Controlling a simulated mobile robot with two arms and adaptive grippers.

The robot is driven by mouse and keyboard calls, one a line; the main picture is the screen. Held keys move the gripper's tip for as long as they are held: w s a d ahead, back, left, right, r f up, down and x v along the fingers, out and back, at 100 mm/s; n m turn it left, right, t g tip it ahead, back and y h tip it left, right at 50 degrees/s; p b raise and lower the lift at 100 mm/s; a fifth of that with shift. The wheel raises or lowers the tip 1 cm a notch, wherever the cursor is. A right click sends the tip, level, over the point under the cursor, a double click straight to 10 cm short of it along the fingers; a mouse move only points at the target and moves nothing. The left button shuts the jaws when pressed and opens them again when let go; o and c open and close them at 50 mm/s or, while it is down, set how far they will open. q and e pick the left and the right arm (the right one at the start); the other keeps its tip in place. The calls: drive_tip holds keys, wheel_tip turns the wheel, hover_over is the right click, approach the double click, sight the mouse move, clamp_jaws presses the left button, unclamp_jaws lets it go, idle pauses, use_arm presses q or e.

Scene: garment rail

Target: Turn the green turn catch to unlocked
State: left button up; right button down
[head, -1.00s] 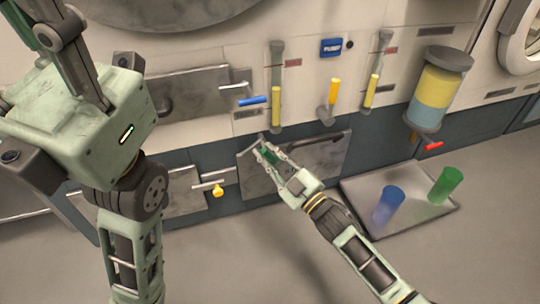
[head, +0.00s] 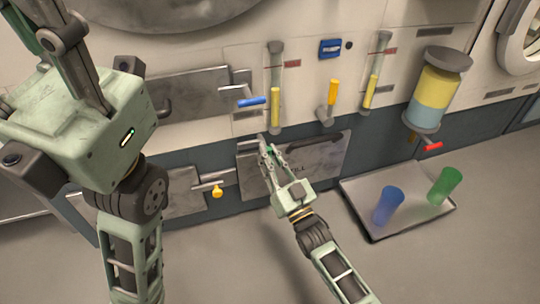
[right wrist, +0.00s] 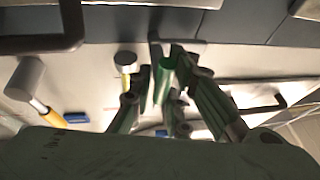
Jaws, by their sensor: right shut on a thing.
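The green turn catch (head: 269,152) sits at the upper left of a grey metal panel door (head: 315,158) on the lower wall. My right gripper (head: 271,155) reaches up to it and is shut on it. In the right wrist view the green handle (right wrist: 166,75) shows between the fingers (right wrist: 160,100); the fingers partly hide it. In the head view the fingers cover most of the catch, so its exact angle is hard to tell. My left gripper is not in view; only left arm parts show.
Nearby on the wall are a blue handle (head: 251,102), a yellow handle (head: 333,92) and a yellow knob (head: 217,192). A tray (head: 376,231) with a blue cup (head: 388,206) and a green cup (head: 445,186) lies right of my right arm. A dispenser (head: 438,92) hangs above.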

drive_tip(key=shift+s+a+f, duration=0.2)
drive_tip(key=shift+a+f, duration=0.1)
drive_tip(key=c, duration=1.7)
unclamp_jaws()
drive_tip(key=shift+c, duration=0.2)
drive_tip(key=shift+w+r, duration=0.1)
drive_tip(key=shift+d, duration=0.1)
drive_tip(key=v, duration=1.2)
